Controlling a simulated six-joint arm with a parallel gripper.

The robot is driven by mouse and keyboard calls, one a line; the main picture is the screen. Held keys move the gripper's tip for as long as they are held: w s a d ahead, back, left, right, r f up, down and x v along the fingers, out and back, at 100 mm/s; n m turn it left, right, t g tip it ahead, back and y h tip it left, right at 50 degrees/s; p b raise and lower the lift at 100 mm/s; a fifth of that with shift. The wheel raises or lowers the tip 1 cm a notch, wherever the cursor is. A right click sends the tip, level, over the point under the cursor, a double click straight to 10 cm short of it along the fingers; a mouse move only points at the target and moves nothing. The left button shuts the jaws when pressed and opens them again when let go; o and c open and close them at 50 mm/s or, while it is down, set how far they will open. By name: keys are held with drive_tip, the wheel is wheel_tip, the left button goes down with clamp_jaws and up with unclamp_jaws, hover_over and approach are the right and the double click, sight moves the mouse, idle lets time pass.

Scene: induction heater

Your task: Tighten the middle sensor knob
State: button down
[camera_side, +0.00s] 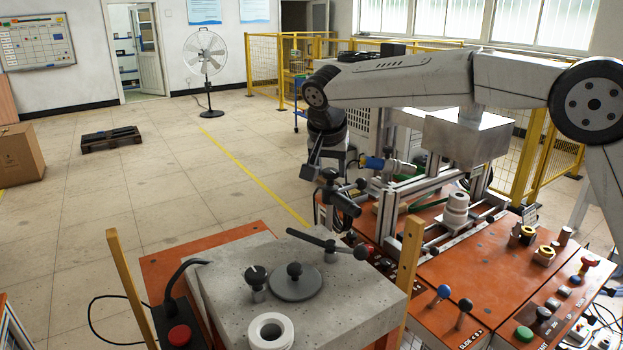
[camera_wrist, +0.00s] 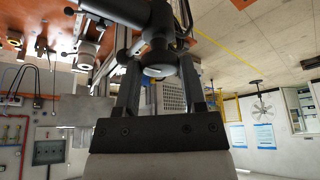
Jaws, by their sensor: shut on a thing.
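My gripper (camera_side: 318,172) points down at the black sensor clamp beside the metal frame. In the wrist view its two dark fingers (camera_wrist: 161,66) stand on either side of a round black knob (camera_wrist: 160,52) and are shut on it. A black cylindrical sensor body (camera_side: 344,203) slants down to the right just below the gripper, and it also shows in the wrist view (camera_wrist: 115,12). Another small black knob (camera_side: 361,184) sticks out to the right of the gripper. The contact at the fingertips is partly hidden in the side view.
A blue-ended cylinder (camera_side: 378,163) lies right of the gripper. An aluminium frame (camera_side: 412,240) and a white stepped insulator (camera_side: 456,208) stand on the orange bench (camera_side: 480,262). A grey block (camera_side: 225,290) with a black lever handle (camera_side: 325,243) is in front. Open floor lies left.

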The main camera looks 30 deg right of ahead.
drive_tip(key=shift+c, duration=0.9)
unclamp_jaws()
drive_tip(key=v, duration=0.7)
drive_tip(key=shift+s+r, duration=0.15)
drive_tip(key=shift+r, duration=0.2)
drive_tip(key=s+d+f+n+t+y, duration=0.2)
drive_tip(key=s+d+f+n, duration=0.8)
drive_tip(key=d+f, duration=0.35)
drive_tip(key=s+a+f+g+y, duration=0.1)
drive_tip(key=s+a+f+g, duration=0.1)
drive_tip(key=s+f, duration=1)
drive_tip(key=s+a, duration=0.1)
drive_tip(key=s, duration=0.2)
drive_tip(key=shift+m, duration=0.4)
